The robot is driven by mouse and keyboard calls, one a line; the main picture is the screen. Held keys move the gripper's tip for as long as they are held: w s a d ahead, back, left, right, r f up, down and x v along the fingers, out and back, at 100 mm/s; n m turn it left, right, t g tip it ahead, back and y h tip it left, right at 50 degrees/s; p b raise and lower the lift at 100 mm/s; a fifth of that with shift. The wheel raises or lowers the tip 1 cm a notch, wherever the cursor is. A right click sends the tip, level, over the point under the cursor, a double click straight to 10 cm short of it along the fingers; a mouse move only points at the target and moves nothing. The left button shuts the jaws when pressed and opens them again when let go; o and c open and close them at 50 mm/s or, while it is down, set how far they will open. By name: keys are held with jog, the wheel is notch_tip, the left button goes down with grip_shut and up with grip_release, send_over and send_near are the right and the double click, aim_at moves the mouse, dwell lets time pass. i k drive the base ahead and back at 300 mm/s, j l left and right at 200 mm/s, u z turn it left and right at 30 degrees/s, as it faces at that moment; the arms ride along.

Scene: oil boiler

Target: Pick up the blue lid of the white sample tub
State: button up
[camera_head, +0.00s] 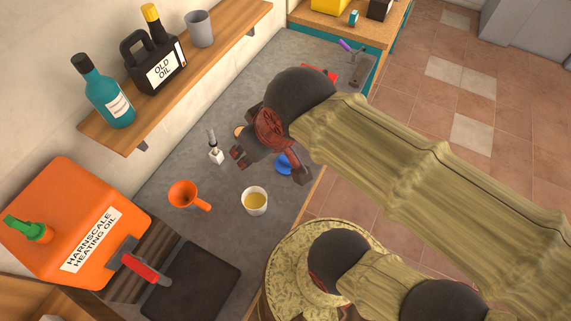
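The blue lid (283,165) lies on the grey worktop, partly hidden behind my gripper. The white sample tub (255,201) stands open and upright, just nearer than the lid, with yellowish liquid in it. My gripper (270,167) is open, its two fingers spread wide. In the picture the lid shows between the fingers, closer to the right one. I cannot tell how high the gripper is above the lid or whether it touches it. No object shows in its grasp.
A large orange heating oil can (75,222) and a dark tray (192,284) are at lower left. A wooden shelf (185,80) with bottles overhangs the worktop (225,222).

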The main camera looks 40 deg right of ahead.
aim_at(283, 165)
jog(key=l+u, duration=0.4)
jog(key=k+l+u, duration=0.15)
jog(key=l+u, duration=0.25)
jog(key=k+l+u, duration=0.15)
jog(key=u, duration=0.25)
